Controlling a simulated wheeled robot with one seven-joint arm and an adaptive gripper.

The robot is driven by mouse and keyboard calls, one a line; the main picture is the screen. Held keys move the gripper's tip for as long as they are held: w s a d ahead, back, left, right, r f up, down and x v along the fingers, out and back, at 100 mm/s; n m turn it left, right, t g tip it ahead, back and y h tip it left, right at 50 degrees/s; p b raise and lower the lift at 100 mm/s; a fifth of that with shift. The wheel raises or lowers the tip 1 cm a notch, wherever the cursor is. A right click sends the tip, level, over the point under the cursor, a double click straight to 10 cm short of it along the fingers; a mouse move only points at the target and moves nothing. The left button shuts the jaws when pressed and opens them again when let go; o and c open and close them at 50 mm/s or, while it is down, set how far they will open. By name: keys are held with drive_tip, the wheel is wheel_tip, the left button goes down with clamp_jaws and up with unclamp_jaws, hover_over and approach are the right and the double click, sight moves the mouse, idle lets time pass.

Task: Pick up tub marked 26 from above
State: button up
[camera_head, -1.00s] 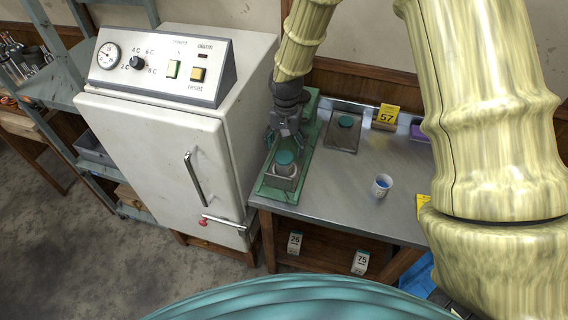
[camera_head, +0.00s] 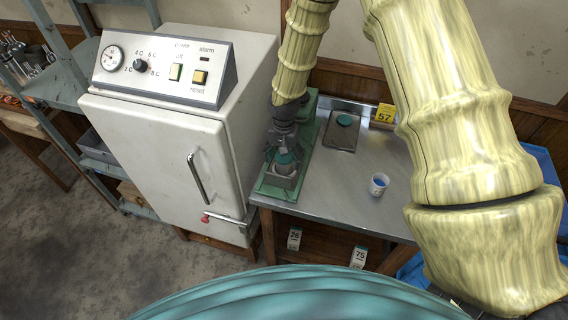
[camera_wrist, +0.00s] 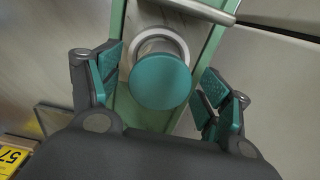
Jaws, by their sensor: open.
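A tub with a round teal lid (camera_head: 286,158) sits in a square metal holder on the green stand (camera_head: 270,190). No number can be read on it. My gripper (camera_head: 283,148) is just above this tub, pointing down. In the wrist view the teal lid (camera_wrist: 161,81) lies between the spread fingers, with a gap on both sides. My gripper is open and holds nothing. A pale ring shows behind the lid in the wrist view.
A white cabinet (camera_head: 150,130) stands close to the left of the stand. On the metal table (camera_head: 335,185) are a flat plate with a teal disc (camera_head: 344,120), a cup with blue contents (camera_head: 379,184) and a yellow 57 tag (camera_head: 385,114). Numbered boxes sit on the shelf below.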

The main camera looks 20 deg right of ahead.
drive_tip(key=c, duration=1.2)
drive_tip(key=shift+o, duration=0.2)
